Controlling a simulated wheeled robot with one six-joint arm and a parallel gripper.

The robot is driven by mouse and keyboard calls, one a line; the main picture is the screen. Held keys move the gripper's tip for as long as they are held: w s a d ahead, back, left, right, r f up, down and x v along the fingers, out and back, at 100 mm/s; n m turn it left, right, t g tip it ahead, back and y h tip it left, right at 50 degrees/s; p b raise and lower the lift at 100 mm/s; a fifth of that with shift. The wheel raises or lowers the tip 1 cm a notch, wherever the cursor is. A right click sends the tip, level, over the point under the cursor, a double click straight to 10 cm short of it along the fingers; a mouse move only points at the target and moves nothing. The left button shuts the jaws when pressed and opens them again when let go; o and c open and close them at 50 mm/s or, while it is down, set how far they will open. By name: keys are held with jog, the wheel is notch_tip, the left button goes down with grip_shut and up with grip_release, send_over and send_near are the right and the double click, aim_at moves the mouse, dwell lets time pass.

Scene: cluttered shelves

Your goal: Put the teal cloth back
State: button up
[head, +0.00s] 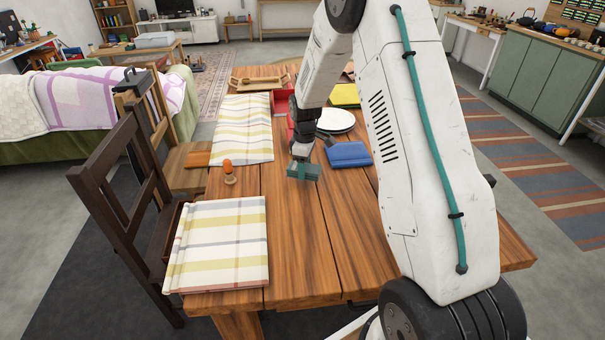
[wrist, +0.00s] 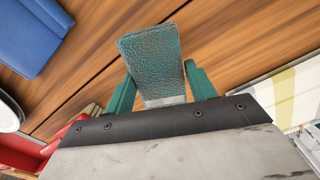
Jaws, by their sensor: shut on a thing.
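The teal cloth (head: 304,173) is a small folded, textured block over the middle planks of the wooden table (head: 310,235). My gripper (head: 302,166) points down and is shut on it. In the wrist view the teal cloth (wrist: 152,58) sits between the two teal fingers of my gripper (wrist: 160,88) and extends beyond them. Whether it touches the tabletop or hangs just above it, I cannot tell. A folded blue cloth (head: 348,154) lies just to its right; the blue cloth (wrist: 38,35) is at the top left of the wrist view.
White plates (head: 336,119), a yellow cloth (head: 345,94) and a red container (head: 283,101) stand farther back. Striped cloths (head: 243,128) lie along the left side, with an orange-topped shaker (head: 228,170) between them. A dark chair (head: 118,188) stands at the left edge. The near middle planks are clear.

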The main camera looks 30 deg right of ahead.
jog(key=shift+w, duration=0.3)
jog(key=shift+w+f, duration=0.2)
jog(key=shift+f, duration=1.6)
jog(key=shift+f, duration=0.1)
jog(key=o, duration=1)
jog(key=shift+o, duration=0.2)
